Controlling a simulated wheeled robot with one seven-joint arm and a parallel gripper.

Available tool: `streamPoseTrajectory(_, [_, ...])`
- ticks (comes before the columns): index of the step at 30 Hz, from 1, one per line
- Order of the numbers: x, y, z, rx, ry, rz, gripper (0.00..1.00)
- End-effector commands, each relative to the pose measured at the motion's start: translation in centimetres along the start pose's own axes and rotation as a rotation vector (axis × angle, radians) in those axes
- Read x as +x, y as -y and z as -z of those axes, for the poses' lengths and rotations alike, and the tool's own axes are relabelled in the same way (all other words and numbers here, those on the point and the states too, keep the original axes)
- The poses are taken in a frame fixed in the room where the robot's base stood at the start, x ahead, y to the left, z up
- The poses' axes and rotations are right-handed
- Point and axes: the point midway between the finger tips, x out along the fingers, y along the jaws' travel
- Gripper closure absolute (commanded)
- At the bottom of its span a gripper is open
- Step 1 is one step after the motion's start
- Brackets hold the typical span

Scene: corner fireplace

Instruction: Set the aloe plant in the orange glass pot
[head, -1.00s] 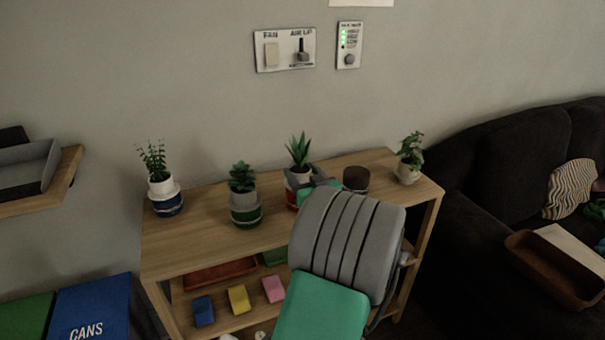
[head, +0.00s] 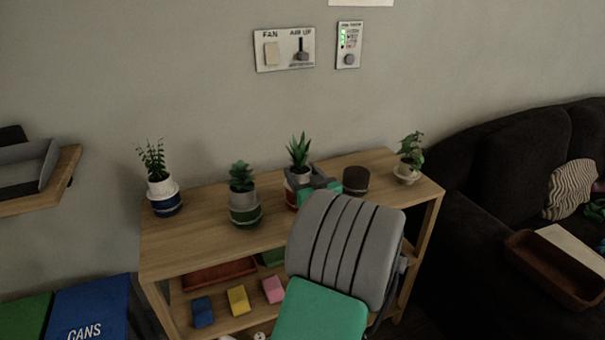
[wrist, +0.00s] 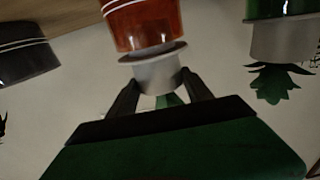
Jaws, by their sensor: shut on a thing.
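The aloe (head: 299,150), with pointed green leaves in a small white pot, is at the middle of the wooden shelf top. My gripper (head: 317,185) is shut on its white pot. In the wrist view, which is upside down, my gripper (wrist: 158,82) has its fingers on either side of the white pot (wrist: 154,72). The orange glass pot (wrist: 146,22) is directly under the white pot's wider rim. The two look lined up; I cannot tell whether they touch. In the head view the orange pot (head: 291,198) is mostly hidden behind my arm. The aloe looks upright.
A succulent in a green pot (head: 246,214) stands left of the aloe, and a plant in a blue pot (head: 167,204) farther left. A dark pot (head: 356,181) stands close on the right, beside a potted plant (head: 408,172). The wall (head: 220,110) is behind.

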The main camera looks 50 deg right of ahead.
Motion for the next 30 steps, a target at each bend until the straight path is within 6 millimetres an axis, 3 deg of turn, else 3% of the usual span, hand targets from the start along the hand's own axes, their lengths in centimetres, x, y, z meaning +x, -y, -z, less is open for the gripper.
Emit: streamPoseTrajectory(30, [0.01,0.00,-0.99,-0.001,-0.002,0.000,0.64])
